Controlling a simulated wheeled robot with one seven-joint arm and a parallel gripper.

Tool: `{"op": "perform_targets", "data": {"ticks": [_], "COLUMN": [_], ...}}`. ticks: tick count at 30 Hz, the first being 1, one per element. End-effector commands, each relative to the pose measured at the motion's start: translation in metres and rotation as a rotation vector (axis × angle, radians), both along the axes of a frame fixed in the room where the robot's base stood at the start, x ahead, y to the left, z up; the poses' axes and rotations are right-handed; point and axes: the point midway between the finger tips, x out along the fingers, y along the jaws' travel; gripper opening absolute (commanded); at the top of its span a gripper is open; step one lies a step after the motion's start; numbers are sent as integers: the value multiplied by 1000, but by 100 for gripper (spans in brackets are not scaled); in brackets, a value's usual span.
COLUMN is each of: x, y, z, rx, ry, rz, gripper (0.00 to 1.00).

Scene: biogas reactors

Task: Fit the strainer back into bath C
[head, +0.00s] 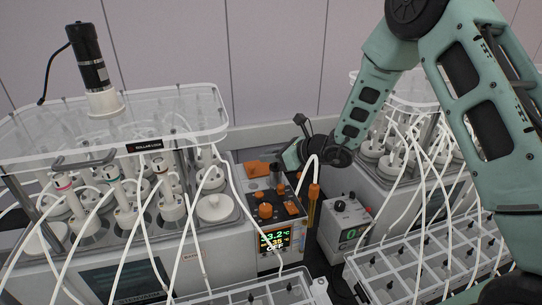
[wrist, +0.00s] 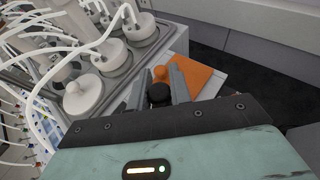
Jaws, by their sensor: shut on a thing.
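My gripper (wrist: 160,86) is shut on a dark, round-topped thing (wrist: 158,95) between its two grey fingers. It looks like the strainer's top, but its lower part is hidden. In the head view my gripper (head: 281,170) is over the back of a narrow unit with a lit display (head: 273,240), likely bath C; no letter is readable. Orange knobs (head: 265,211) sit on its top. An orange knob (wrist: 159,73) shows just beyond the held thing, beside a flat orange plate (wrist: 205,76). I cannot tell whether the held thing touches the bath.
A reactor bath with white-lidded bottles and a clear cover (head: 150,125) stands close on the left. A grey box with a dial (head: 346,222) is on the right. White tubes (head: 310,175) arch around the unit. Racks (head: 400,275) fill the front.

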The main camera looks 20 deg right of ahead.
Motion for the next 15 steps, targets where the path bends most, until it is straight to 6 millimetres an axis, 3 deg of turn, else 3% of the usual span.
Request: {"op": "perform_targets", "data": {"ticks": [15], "x": [0], "y": [0], "z": [-34], "rx": [1], "ry": [-1], "rz": [0], "gripper": [0]}}
